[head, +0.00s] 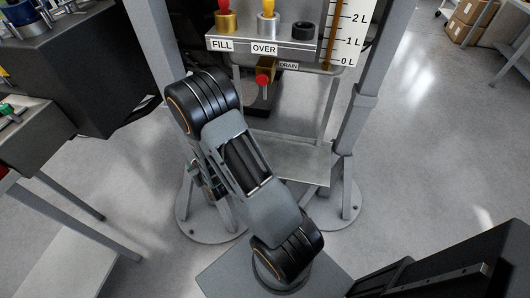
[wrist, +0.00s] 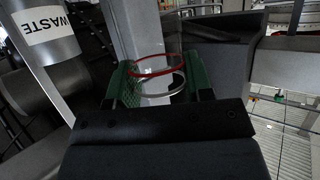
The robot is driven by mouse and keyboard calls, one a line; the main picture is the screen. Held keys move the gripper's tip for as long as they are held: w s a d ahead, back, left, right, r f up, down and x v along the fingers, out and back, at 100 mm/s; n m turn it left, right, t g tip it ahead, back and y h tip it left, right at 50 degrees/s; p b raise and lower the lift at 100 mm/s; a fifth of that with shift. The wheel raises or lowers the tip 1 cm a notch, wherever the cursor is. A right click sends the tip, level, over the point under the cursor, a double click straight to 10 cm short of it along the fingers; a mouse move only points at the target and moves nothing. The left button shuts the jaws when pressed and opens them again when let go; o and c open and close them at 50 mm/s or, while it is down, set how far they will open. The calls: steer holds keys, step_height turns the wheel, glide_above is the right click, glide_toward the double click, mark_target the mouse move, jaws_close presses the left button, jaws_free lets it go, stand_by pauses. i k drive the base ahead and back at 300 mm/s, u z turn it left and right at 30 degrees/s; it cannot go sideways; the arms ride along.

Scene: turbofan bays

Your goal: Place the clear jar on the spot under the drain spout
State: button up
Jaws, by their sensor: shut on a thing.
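The clear jar (wrist: 160,55) is between the green-padded fingers of my gripper (wrist: 160,84) in the wrist view. It is see-through, with a red ring around it, and my gripper is shut on it. In the head view my arm hides the jar and most of the gripper. The drain spout (head: 264,92), with a red knob, hangs beside the DRAIN label on the stand. Below it is a grey metal shelf (head: 302,160), partly covered by my arm. I cannot make out a marked spot on it.
Grey stand legs (head: 347,130) rise on both sides of the shelf. An upper ledge (head: 285,44) carries the FILL and OVER fittings. A dark bench (head: 80,80) stands at the left. A cylinder labelled WASTE (wrist: 45,35) is close to my gripper. Open floor lies at the right.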

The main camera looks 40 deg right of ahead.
mark_target(266, 151)
steer(key=u, duration=2.05)
steer(key=k, duration=0.45)
steer(key=z, duration=0.85)
